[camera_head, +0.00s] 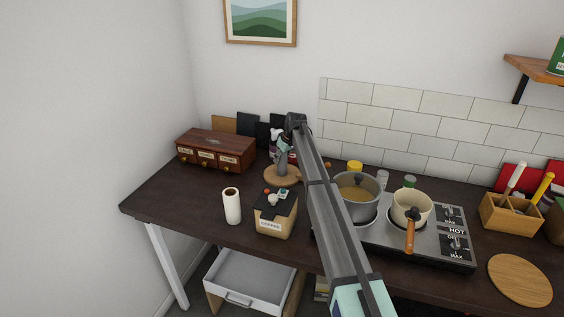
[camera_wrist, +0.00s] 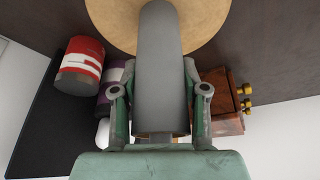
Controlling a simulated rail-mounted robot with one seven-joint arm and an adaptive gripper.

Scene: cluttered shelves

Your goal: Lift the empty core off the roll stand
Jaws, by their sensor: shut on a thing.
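A bare grey core (camera_wrist: 160,55) stands between my gripper's fingers in the wrist view. My gripper (camera_wrist: 159,80) is shut on it, one finger on each side. In the head view the grey core (camera_head: 282,161) shows upright over the round wooden base of the roll stand (camera_head: 271,178), with my gripper (camera_head: 283,144) at its upper part. The base also shows in the wrist view (camera_wrist: 105,14), beyond the core's far end.
A full white paper roll (camera_head: 232,206) stands near the table's front edge, beside a coffee box (camera_head: 272,222). A wooden drawer box (camera_head: 215,150) is at the back left. Pots (camera_head: 358,207) stand on the hob at right. Jars (camera_wrist: 82,68) are close to my gripper.

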